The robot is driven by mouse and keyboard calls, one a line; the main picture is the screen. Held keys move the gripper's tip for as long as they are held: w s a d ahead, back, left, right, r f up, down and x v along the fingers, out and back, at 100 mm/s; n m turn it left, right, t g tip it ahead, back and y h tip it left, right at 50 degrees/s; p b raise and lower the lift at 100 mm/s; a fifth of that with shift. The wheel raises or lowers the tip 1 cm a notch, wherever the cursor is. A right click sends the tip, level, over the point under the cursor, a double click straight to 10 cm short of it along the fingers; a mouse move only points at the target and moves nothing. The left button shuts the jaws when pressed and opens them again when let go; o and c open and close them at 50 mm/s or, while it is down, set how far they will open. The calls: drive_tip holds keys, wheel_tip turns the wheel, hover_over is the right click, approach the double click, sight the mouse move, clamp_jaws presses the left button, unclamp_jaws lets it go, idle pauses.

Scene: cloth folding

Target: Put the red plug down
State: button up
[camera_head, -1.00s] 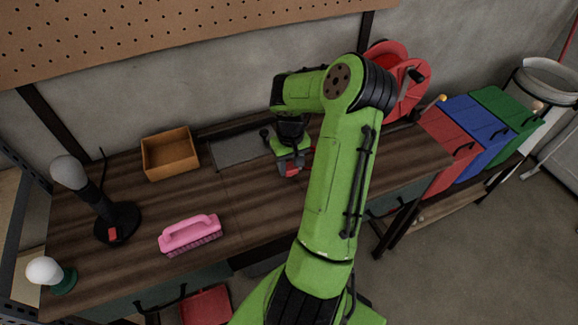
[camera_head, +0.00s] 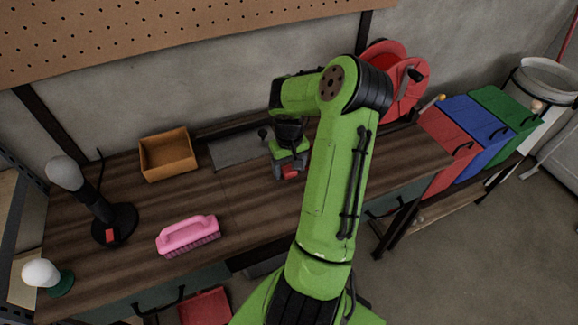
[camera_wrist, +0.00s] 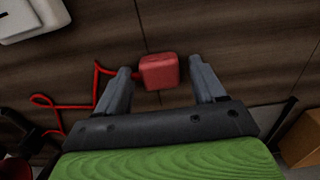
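The red plug (camera_wrist: 160,71) is a small rounded block with a thin red cord (camera_wrist: 72,104) looping away to the left. In the wrist view it lies between the two grey fingers of my gripper (camera_wrist: 160,66), with a gap showing on each side. My gripper is open around it. In the head view the plug shows as a red patch (camera_head: 290,172) just below my green wrist, over the workbench (camera_head: 250,205). The fingers are mostly hidden there, and whether the plug touches the wood is hard to tell.
A pink brush (camera_head: 188,234), a dark stand with a grey top (camera_head: 115,222) and an orange box (camera_head: 168,155) stand left of my gripper. Bare wood lies in front.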

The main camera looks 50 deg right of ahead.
sight(289, 169)
wheel_tip(289, 169, up, 13)
drive_tip(key=p, duration=0.4)
drive_tip(key=w+a+r+n+h, duration=0.2)
drive_tip(key=a+r, duration=0.3)
drive_tip(key=a, duration=0.2)
drive_tip(key=a+r+n+t+h, duration=0.1)
drive_tip(key=a+r, duration=0.2)
drive_tip(key=a, duration=0.2)
drive_tip(key=a+r+n, duration=0.1)
drive_tip(key=a+r, duration=0.2)
drive_tip(key=a, duration=0.3)
drive_tip(key=s+a+r+n+t+y, duration=0.1)
drive_tip(key=s+a+n+t+y, duration=0.1)
drive_tip(key=s+a, duration=0.8)
drive_tip(key=a+t+y, duration=0.1)
drive_tip(key=a+t, duration=0.1)
drive_tip(key=shift+s+a+r+t, duration=0.25)
drive_tip(key=shift+s+a+t, duration=0.05)
drive_tip(key=shift+s+a, duration=0.1)
